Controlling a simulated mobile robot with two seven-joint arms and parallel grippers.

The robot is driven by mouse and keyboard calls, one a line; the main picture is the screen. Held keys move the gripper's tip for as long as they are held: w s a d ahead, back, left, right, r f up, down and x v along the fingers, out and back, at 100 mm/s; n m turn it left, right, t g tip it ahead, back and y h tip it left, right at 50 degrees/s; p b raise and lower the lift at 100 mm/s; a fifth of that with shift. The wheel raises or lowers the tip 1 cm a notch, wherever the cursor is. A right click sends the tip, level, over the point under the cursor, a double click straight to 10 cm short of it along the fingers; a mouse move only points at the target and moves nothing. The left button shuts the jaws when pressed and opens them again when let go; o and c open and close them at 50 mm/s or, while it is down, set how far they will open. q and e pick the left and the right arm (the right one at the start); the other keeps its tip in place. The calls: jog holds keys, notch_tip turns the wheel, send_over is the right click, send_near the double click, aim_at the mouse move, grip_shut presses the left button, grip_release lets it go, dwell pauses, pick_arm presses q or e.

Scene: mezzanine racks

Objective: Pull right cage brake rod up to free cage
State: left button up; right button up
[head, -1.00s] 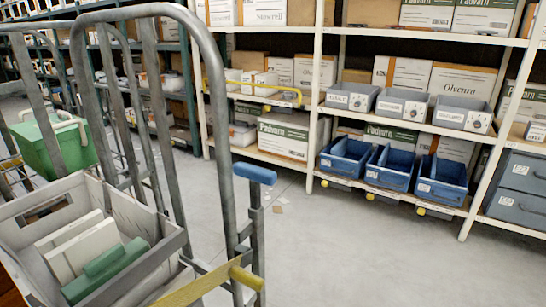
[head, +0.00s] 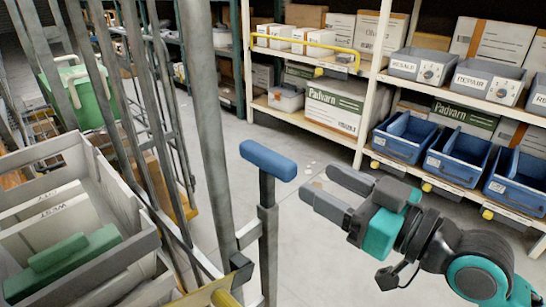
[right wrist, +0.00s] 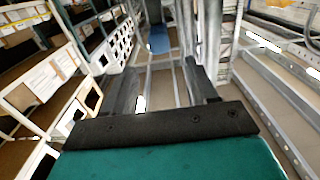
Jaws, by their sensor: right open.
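The brake rod of the cage is a grey upright bar with a blue T-shaped handle (head: 268,160) on top, right of the cage's grey tube frame (head: 208,130). The blue handle also shows in the right wrist view (right wrist: 158,40), beyond the fingers. My right gripper (head: 338,194) is open and empty, to the right of the handle and apart from it, its fingers pointing left toward the rod. In the right wrist view its two fingers (right wrist: 162,88) stand apart with nothing between them. My left gripper is not in view.
Inside the cage are a grey crate (head: 128,245) holding a green item and a green box (head: 70,92) behind. Shelves with blue bins (head: 455,158), grey bins and cartons stand behind my right arm. Grey floor is open between cage and shelves.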

aim_at(272, 155)
jog(key=x, duration=1.1)
jog(key=shift+a, duration=0.15)
jog(key=shift+c, duration=0.4)
grip_shut()
